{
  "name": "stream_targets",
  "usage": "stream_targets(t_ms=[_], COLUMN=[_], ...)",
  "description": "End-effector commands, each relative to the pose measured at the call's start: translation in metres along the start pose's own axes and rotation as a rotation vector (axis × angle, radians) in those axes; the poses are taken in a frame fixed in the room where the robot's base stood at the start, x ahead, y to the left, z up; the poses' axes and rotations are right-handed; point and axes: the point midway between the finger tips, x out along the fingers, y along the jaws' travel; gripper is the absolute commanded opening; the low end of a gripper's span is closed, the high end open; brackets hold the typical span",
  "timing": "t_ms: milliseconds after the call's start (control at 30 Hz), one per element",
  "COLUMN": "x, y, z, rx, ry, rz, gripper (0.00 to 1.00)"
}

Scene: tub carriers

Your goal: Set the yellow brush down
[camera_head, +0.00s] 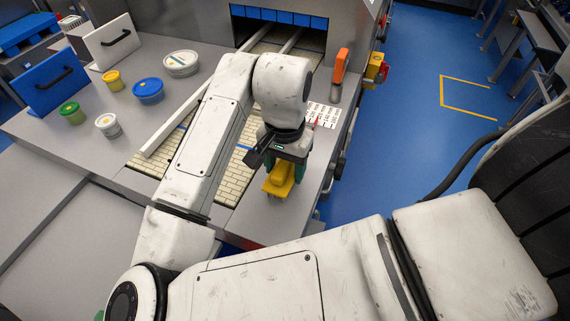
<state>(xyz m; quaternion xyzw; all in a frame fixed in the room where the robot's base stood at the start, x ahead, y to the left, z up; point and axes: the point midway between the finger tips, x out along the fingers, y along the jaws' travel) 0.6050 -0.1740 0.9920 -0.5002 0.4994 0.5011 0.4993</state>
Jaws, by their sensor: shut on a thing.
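My gripper (284,166) is at the middle of the head view, pointing down over the grey ledge right of the conveyor. It is shut on the yellow brush (281,181). Only the brush's yellow upper part shows clearly, with a bit of dark green beside it at the fingers. My arm hides part of the conveyor behind it. I cannot tell whether the underside of the brush touches the grey ledge (262,222).
The tiled conveyor belt (232,183) runs left of the brush into a machine opening with blue strips (280,16). An orange-handled thing (340,68) and a printed card (322,114) are on the ledge behind.

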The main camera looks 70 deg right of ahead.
Motion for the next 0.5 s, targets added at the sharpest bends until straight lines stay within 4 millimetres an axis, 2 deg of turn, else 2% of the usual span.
stream_targets(t_ms=[267, 300, 500], x=[0.0016, 0.0017, 0.0014], y=[-0.0001, 0.0000, 0.0000], z=[-0.0001, -0.0001, -0.0001], rx=[0.000, 0.000, 0.000], ry=[0.000, 0.000, 0.000], rz=[-0.001, -0.001, -0.001], gripper=[0.34, 0.60, 0.79])
